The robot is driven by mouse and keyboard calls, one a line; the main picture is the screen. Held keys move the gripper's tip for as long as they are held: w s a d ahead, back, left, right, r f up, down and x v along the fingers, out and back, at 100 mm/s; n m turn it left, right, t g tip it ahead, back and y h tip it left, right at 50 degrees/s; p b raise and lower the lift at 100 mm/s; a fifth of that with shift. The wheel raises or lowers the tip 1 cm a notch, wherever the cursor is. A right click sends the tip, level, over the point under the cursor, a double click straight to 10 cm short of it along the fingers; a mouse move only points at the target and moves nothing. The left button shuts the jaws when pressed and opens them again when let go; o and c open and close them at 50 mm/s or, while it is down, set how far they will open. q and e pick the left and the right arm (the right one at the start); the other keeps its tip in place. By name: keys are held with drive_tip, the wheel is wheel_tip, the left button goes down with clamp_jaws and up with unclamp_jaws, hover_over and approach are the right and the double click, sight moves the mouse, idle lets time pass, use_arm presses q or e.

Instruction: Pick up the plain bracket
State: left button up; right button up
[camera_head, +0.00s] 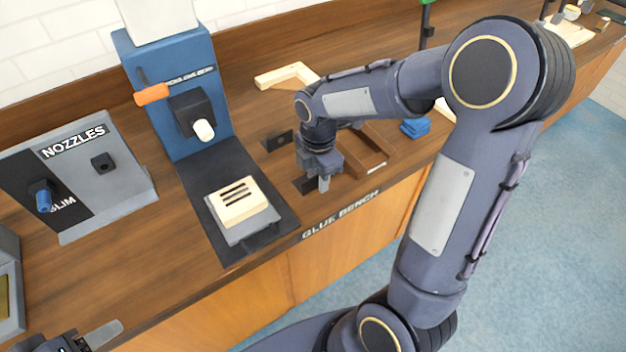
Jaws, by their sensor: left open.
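A plain pale L-shaped wooden bracket (288,75) lies flat at the back of the bench, behind my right wrist. Its right end comes close to my arm in the picture. My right gripper (322,182) points down over the bench front, near a brown tray (368,165), and is apart from the bracket. Its fingers overlap in this view, so its opening cannot be seen. My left gripper (88,341) is open at the bottom left corner, mostly cut off by the frame edge and far from the bracket.
A blue glue machine (178,95) holds a slotted wooden block (238,201) on its base. A nozzle stand (118,165) is at left. A blue cloth (415,128) lies right of the tray. My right arm covers much of the bench's right side.

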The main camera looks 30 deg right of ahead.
clamp_jaws()
